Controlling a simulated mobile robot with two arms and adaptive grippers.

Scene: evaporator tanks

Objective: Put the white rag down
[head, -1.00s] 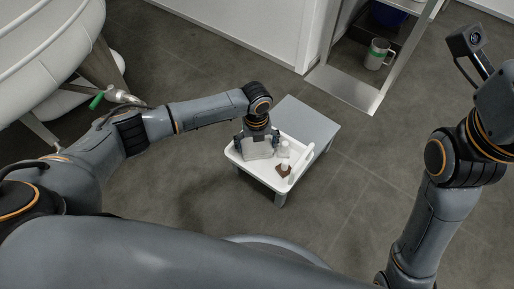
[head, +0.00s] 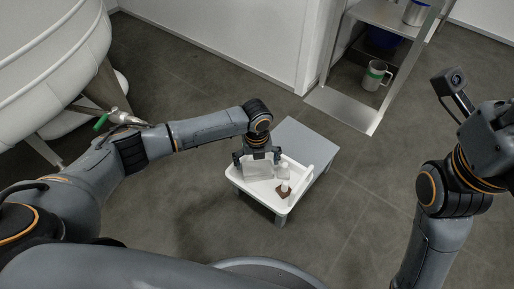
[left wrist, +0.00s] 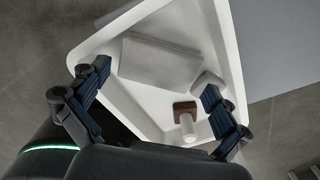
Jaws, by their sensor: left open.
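The white rag (head: 258,171) is a folded, flat rectangle lying in a white tray (head: 236,186). It also shows in the left wrist view (left wrist: 160,62), at the far corner of the tray. My left gripper (head: 257,157) is over the tray, just above the rag. In the left wrist view my left gripper (left wrist: 157,78) has its fingers spread wide, with nothing held between them. My right arm is at the right of the head view; its fingers are out of the picture.
A metal shelf with a green-banded mug (head: 375,76) stands at the back right. Open floor surrounds the table.

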